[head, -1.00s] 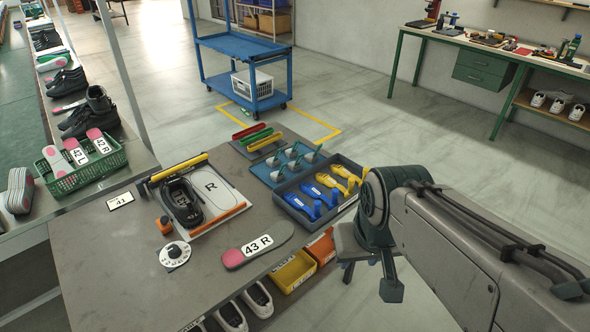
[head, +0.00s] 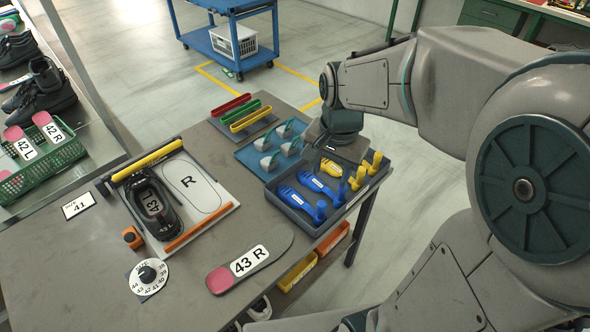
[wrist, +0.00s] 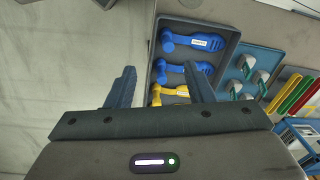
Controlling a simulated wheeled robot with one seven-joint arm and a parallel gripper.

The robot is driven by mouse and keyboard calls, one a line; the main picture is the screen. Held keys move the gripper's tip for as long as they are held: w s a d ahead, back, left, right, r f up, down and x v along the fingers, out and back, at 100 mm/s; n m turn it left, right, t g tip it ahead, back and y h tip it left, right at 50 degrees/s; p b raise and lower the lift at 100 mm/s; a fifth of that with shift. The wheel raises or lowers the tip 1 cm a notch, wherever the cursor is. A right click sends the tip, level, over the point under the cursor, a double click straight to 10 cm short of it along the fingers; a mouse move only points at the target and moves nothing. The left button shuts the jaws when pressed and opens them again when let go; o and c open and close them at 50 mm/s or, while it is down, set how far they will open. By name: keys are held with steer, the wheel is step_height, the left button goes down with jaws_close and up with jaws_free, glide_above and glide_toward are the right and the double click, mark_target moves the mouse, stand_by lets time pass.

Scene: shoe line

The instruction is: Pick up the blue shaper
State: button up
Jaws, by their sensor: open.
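Two blue shapers lie side by side in a grey tray (head: 304,228) at the right end of the table. The nearer is one blue shaper (head: 297,200), and the other blue shaper (head: 317,184) lies beside the yellow ones. Both show in the wrist view, one farther up (wrist: 196,42) and one partly behind a finger (wrist: 178,71). My gripper (head: 335,148) hangs above the tray's far side. In the wrist view my gripper (wrist: 160,82) is open and empty, with one finger over the tray and the other beyond its edge.
Yellow shapers (head: 331,168) share the tray. A blue tray with grey-and-teal pieces (head: 270,162) adjoins it. Red, green and yellow holders (head: 246,116) lie behind. A black shoe (head: 153,207) sits in a fixture; a 43 R insole (head: 250,262) lies in front.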

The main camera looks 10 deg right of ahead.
mark_target(322, 203)
steer(key=w+f+m, duration=0.1)
steer(key=f, duration=0.4)
steer(key=w+f+m+b, duration=0.1)
steer(key=w+f+m, duration=0.1)
steer(key=f, duration=0.2)
steer(key=w+f+m+g+b, duration=0.1)
steer(key=f, duration=0.4)
steer(key=shift+w+f+m, duration=0.3)
steer(key=shift+w, duration=0.1)
steer(key=f, duration=0.5)
steer(key=shift+d, duration=0.3)
jaws_close()
